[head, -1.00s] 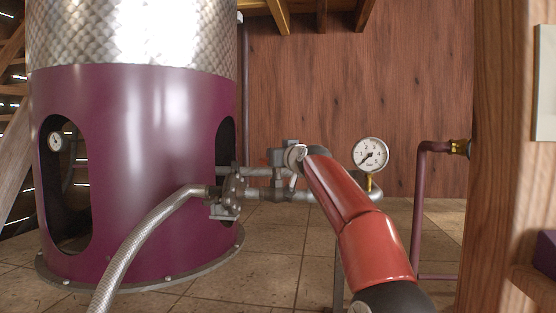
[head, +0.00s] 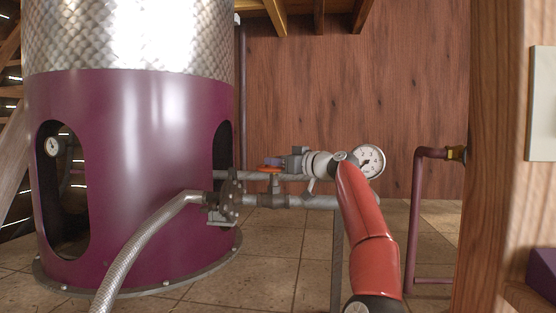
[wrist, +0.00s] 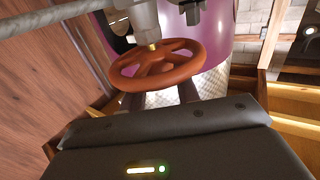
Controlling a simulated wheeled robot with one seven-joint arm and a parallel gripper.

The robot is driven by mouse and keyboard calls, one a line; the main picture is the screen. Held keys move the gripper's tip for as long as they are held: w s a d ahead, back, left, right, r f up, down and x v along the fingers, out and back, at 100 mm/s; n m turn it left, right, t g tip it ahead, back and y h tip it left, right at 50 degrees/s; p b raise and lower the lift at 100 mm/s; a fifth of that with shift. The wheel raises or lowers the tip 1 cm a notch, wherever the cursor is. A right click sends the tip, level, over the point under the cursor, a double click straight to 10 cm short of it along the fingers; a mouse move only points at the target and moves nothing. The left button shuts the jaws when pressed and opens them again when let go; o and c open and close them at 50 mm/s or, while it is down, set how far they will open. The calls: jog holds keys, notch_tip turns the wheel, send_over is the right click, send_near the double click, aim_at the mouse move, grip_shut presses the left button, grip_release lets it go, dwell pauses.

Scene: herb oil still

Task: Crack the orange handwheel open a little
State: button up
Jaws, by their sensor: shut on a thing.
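The orange handwheel (head: 271,168) sits on a valve in the grey pipework right of the purple still, small and partly hidden in the head view. The wrist view shows the orange handwheel (wrist: 157,68) large, its spokes and brass-coloured stem nut in plain sight. My gripper (wrist: 158,93) reaches the near side of its rim, with dark fingers spread to either side below it. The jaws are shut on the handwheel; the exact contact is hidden. In the head view my gripper (head: 279,162) comes at the wheel from the right.
The purple still (head: 150,170) stands at left, with a braided hose (head: 145,240) running to a flanged fitting. A pressure gauge (head: 371,160) is partly behind my red arm. A wooden post (head: 490,150) stands at right. Tiled floor is open below the pipes.

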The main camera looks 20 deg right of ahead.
dwell(0.4)
jog(key=o, duration=1)
jog(key=shift+c, duration=0.2)
jog(key=b+v, duration=0.4)
jog(key=v, duration=0.3)
jog(key=shift+s+d, duration=0.2)
jog(key=shift+s, duration=0.15)
